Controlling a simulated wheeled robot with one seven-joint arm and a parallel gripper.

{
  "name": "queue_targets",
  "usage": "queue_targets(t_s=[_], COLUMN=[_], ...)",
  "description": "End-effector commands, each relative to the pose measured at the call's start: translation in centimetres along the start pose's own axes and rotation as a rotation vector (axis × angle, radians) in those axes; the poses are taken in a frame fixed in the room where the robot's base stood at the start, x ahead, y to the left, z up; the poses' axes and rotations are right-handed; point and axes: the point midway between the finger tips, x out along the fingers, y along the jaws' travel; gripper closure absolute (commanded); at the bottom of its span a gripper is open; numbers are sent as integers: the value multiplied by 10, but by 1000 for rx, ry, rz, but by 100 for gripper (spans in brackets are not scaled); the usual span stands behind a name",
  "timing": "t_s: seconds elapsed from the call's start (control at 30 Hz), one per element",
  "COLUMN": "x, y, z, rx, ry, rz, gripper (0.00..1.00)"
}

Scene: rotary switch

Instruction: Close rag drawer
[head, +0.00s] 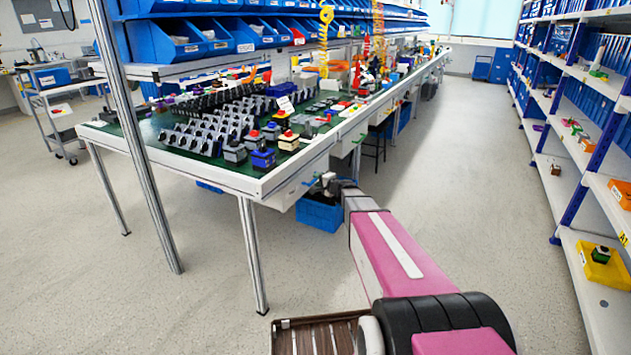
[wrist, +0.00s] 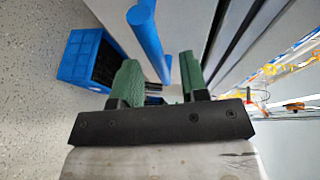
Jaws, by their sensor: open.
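A white drawer (head: 292,192) sits under the near end of the workbench, beside my gripper. No label shows that it is the rag drawer, and I cannot tell how far it stands out. A blue bar handle (wrist: 148,38) on a pale front (wrist: 186,22) shows in the wrist view. My gripper (head: 328,181) is at the bench's right side, by the drawer front. In the wrist view my gripper (wrist: 160,74) is open, its green fingers apart. The handle's far end appears between them; contact cannot be told. Nothing is held.
A blue crate (head: 320,213) stands on the floor under my gripper; a blue crate also shows in the wrist view (wrist: 88,58). The workbench (head: 262,184) carries many switches. A shelf rack (head: 575,150) stands right. The aisle floor (head: 465,150) between is clear.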

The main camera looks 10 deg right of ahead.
Motion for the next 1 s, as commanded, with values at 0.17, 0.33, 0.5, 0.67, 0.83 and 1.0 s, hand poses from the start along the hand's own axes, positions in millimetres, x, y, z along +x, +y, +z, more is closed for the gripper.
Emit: queue_targets(t_s=[0.17, 0.33, 0.5, 0.67, 0.83, 1.0], x=[-39, -68, -79, -79, -79, -87], y=[0, 1, 2, 2, 2, 8], z=[2, 1, 0, 0, 2, 29], rx=[-1, -3, -3, -3, -8, -72], ry=[2, 2, 1, 0, -5, -75], rz=[2, 3, 4, 4, 7, 62], gripper=[60, 60, 60, 60, 60, 60])
